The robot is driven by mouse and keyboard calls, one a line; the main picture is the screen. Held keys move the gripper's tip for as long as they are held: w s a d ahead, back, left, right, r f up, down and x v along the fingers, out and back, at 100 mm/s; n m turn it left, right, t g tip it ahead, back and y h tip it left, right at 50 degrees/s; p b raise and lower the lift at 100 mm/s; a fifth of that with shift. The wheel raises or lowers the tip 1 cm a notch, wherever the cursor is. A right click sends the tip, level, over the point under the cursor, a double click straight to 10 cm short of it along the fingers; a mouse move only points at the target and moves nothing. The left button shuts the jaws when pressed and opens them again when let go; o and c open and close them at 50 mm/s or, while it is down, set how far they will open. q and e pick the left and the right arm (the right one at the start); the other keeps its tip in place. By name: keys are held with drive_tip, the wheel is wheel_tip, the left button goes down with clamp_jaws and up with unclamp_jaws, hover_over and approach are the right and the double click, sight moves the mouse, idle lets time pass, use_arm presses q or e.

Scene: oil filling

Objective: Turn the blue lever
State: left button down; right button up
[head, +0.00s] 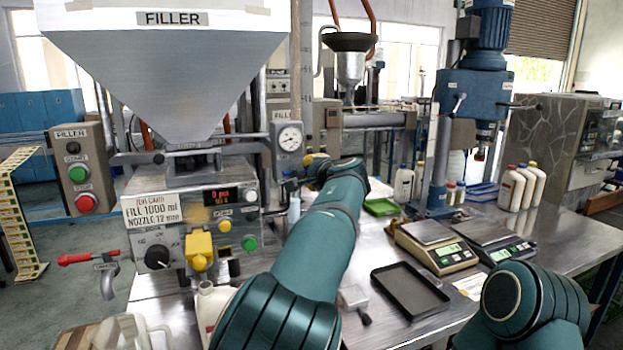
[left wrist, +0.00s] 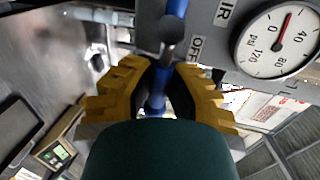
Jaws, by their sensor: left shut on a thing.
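The blue lever (left wrist: 158,88) shows in the left wrist view, with its shaft between the two yellow-padded fingers of my left gripper (left wrist: 156,97). My left gripper is shut on it, just below a grey panel with a pressure gauge (left wrist: 277,38) and an "OFF" label (left wrist: 195,47). In the head view my left gripper (head: 316,163) is at the right side of the filler, below the round gauge (head: 290,138), and my arm hides much of it. My right gripper is not in view; only part of my right arm shows at the lower right.
The filler's control box (head: 190,212) and hopper (head: 170,75) stand at the left. On the steel bench are two scales (head: 435,257), a black tray (head: 410,290), a green tray (head: 381,207) and several bottles (head: 521,187). A red-handled lever (head: 76,258) sticks out at the left.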

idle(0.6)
use_arm(q)
drive_tip(key=c, duration=0.9)
unclamp_jaws()
drive_tip(key=shift+r, duration=0.1)
drive_tip(key=v, duration=1.2)
